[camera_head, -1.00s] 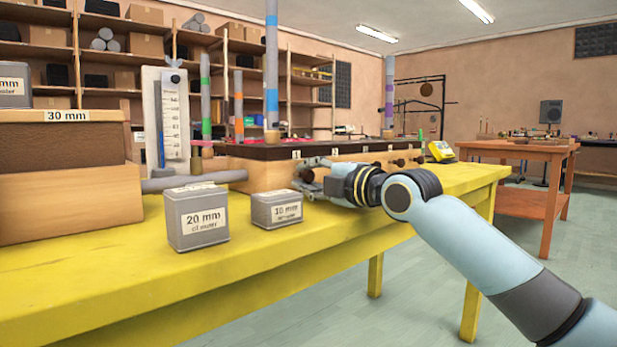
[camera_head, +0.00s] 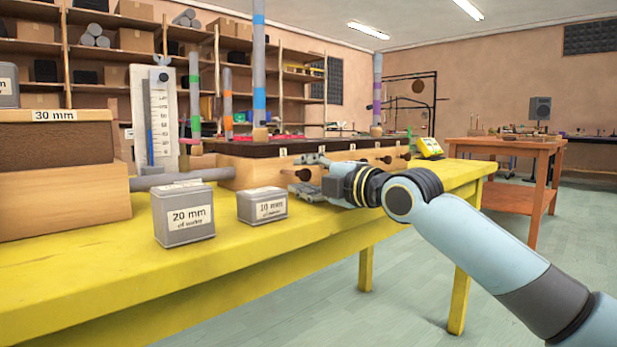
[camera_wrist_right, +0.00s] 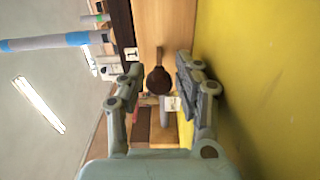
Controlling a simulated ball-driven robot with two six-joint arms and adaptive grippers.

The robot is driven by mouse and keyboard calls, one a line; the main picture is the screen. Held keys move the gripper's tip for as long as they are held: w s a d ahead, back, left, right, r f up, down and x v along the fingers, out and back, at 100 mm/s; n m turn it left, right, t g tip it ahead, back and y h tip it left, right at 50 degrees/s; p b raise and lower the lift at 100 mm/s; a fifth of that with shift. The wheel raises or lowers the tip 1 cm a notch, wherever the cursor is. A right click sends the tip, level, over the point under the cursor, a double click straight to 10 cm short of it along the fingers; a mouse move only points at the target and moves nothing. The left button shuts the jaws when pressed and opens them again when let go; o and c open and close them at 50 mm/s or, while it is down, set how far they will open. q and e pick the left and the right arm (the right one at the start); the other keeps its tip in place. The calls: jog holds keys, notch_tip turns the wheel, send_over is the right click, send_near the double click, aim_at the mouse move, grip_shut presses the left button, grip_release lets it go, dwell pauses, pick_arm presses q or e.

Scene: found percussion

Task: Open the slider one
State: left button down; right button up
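A long wooden box (camera_head: 241,176) with a dark top stands on the yellow table. Small number labels run along its upper front edge, the label 1 (camera_head: 283,150) being nearest. My right gripper (camera_head: 303,174) is at the box's front near this label. In the right wrist view its two fingers (camera_wrist_right: 160,72) are apart, one on each side of a round brown knob (camera_wrist_right: 158,80). The label 1 (camera_wrist_right: 131,54) shows beside the left finger. I cannot tell whether a finger touches the knob. My left gripper is not in view.
A 20 mm grey tin (camera_head: 183,214) and a smaller grey tin (camera_head: 262,205) stand on the yellow table (camera_head: 120,280) left of my right gripper. A gauge (camera_head: 153,120) and wooden blocks (camera_head: 60,200) stand further left. A yellow device (camera_head: 429,147) sits beyond the box's far end.

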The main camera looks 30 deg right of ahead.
jog(key=v, duration=0.6)
jog(key=shift+s+d+f, duration=0.1)
jog(key=shift+s+d, duration=0.1)
jog(key=shift+s, duration=0.45)
jog(key=shift+s, duration=0.1)
